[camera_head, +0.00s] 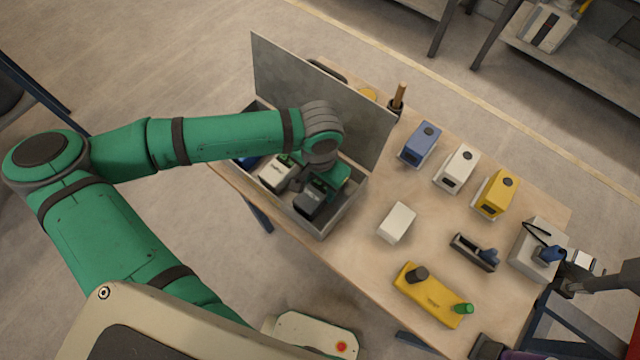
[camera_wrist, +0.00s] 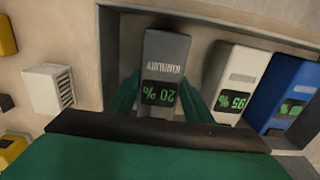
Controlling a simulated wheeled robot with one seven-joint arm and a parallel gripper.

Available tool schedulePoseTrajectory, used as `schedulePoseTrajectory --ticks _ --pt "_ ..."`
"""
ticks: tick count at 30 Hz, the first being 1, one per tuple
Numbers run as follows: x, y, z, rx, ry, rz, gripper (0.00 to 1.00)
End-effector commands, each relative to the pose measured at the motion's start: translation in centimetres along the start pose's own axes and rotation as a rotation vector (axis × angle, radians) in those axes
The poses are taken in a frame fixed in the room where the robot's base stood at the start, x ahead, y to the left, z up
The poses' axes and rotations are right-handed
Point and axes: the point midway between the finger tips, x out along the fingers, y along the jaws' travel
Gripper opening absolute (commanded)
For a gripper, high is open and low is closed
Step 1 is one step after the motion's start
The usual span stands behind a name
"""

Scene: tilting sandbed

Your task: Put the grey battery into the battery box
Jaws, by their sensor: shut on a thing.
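The grey battery (camera_wrist: 167,60), its display reading 20%, is between the two green fingers of my gripper (camera_wrist: 165,98) in the wrist view. My gripper is shut on it. In the head view the dark grey battery (camera_head: 309,205) is within the right end of the open battery box (camera_head: 345,212), below my gripper (camera_head: 312,185). A white battery (camera_wrist: 235,82) reading 95% and a blue battery (camera_wrist: 285,97) stand in the box beside it. I cannot tell whether the grey battery touches the box floor.
The box's raised lid (camera_head: 320,95) stands behind my wrist. A white block (camera_head: 396,222) lies right of the box. Blue (camera_head: 419,145), white (camera_head: 456,169) and yellow (camera_head: 494,194) devices stand farther right. A yellow tool (camera_head: 432,295) lies near the front edge.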

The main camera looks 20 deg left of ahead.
Motion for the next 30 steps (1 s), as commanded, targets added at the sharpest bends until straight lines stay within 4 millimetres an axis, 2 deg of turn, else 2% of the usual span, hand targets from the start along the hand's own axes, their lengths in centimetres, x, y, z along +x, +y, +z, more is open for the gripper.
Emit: schedulePoseTrajectory --ticks 5,6,8,20,23,30 --pt "0.2 0.1 -0.1 0.001 0.001 0.001 0.00" --pt "0.3 0.1 0.0 0.001 0.000 0.001 0.54" --pt "0.2 0.0 0.0 0.001 0.000 0.000 0.65" --pt "-0.3 0.0 0.0 0.000 0.000 -0.001 0.65" --pt "-1.6 -0.1 -0.1 0.000 0.001 -0.002 0.65" --pt "-6.3 -0.1 0.0 0.001 0.002 -0.003 0.65"
